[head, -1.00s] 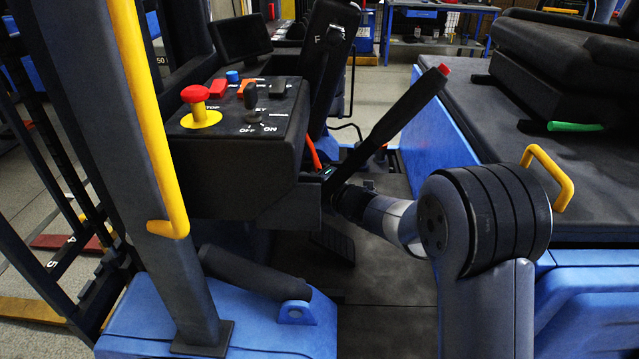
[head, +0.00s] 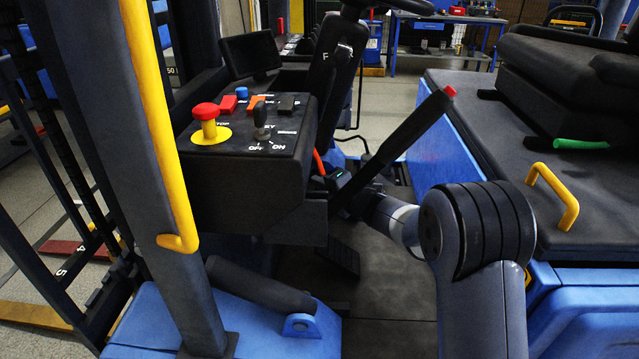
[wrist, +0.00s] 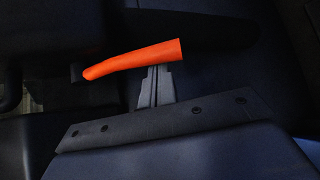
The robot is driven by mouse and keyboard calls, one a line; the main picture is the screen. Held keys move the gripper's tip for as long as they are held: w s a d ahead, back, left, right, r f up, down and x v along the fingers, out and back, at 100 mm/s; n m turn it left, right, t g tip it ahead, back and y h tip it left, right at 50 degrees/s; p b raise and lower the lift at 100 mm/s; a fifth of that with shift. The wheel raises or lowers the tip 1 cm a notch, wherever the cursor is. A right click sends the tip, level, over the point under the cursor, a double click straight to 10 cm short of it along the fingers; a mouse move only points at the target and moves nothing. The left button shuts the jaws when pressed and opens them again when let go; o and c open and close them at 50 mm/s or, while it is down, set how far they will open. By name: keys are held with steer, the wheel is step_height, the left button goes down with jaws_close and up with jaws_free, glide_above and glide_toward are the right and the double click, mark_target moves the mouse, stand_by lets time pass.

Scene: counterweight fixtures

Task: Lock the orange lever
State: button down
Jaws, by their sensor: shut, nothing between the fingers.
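The orange lever (wrist: 132,60) lies across the upper middle of the wrist view, its right end a little higher than its left. In the head view only a short strip of the orange lever (head: 318,162) shows, beside the black console. My gripper (wrist: 161,70) is shut and empty, its two fingers together. Its tips meet the lower edge of the lever near the right end in the picture; I cannot tell whether they touch it. In the head view my gripper (head: 338,179) is small and dark near the lever, partly hidden by the long black lever.
A long black lever with a red tip (head: 408,130) slants up close to my wrist. The console (head: 250,170) with a red mushroom button (head: 206,112) stands to the left. A yellow-railed post (head: 165,130) is farther left, and a blue-sided seat base (head: 437,150) is at right.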

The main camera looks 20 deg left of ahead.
steer(key=shift+r, duration=0.15)
steer(key=shift+d+h+p, duration=0.25)
steer(key=shift+h+p, duration=0.05)
steer(key=shift+p, duration=0.25)
steer(key=shift+w+d+r+n+p, duration=0.15)
steer(key=shift+d+n+p, duration=0.1)
steer(key=shift+n+p, duration=0.2)
steer(key=w+d+r+n+h+p, duration=0.1)
steer(key=d+r+h+p, duration=0.1)
steer(key=d+r+p, duration=0.3)
steer(key=shift+n+h+p, duration=0.35)
steer(key=shift+h+p, duration=0.05)
steer(key=shift+p, duration=1.6)
steer(key=shift+w+r, duration=0.1)
steer(key=shift+r, duration=0.15)
steer(key=shift+f, duration=0.1)
